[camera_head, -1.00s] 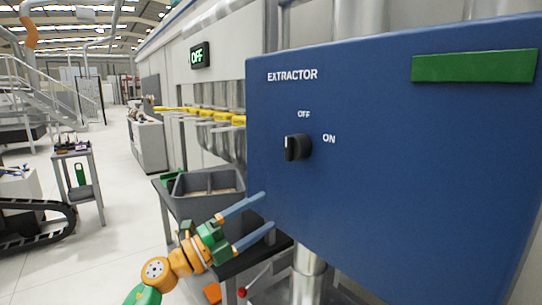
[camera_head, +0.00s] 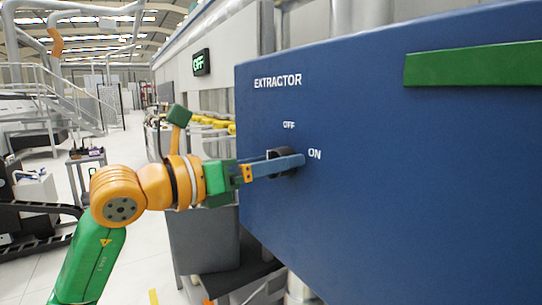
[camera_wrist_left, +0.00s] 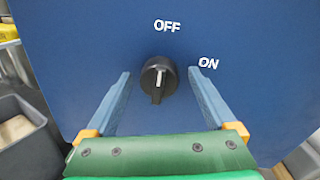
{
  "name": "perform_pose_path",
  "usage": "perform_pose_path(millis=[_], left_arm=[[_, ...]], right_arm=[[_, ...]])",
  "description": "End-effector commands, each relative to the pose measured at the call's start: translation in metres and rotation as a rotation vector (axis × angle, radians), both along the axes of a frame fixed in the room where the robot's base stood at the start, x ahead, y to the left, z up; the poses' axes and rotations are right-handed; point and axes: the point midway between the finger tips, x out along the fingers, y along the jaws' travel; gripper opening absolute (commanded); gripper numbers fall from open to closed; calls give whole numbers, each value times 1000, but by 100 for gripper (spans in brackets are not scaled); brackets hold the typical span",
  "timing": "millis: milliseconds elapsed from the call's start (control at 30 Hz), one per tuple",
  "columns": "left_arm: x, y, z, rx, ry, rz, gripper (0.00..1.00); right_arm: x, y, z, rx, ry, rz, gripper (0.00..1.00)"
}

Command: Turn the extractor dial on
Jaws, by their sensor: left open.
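The extractor dial (camera_wrist_left: 158,78) is a black round knob on the blue panel (camera_head: 400,180), below the OFF label (camera_wrist_left: 167,26) and left of the ON label (camera_wrist_left: 208,63). My left gripper (camera_wrist_left: 158,80) is open, with one blue finger on each side of the dial and visible gaps between fingers and knob. In the head view the left gripper (camera_head: 285,160) partly hides the dial (camera_head: 279,152). My right gripper is not in view.
A green strip (camera_head: 475,65) is on the panel's upper right. A grey bin (camera_head: 200,235) stands below my left arm. The floor at the left is mostly open.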

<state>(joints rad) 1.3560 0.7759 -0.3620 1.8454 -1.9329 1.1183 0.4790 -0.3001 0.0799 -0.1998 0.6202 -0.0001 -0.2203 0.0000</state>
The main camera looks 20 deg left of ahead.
Motion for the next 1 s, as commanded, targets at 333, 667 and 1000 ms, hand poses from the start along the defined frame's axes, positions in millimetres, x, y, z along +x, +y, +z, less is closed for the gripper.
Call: perform_pose_path(millis=[333,667,1000], left_arm=[[0,0,-1,-1,1,0,38],[0,0,-1,12,-9,0,4],[0,0,-2,160,-124,1,4]], right_arm=[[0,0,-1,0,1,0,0],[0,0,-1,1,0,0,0],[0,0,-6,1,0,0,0]])
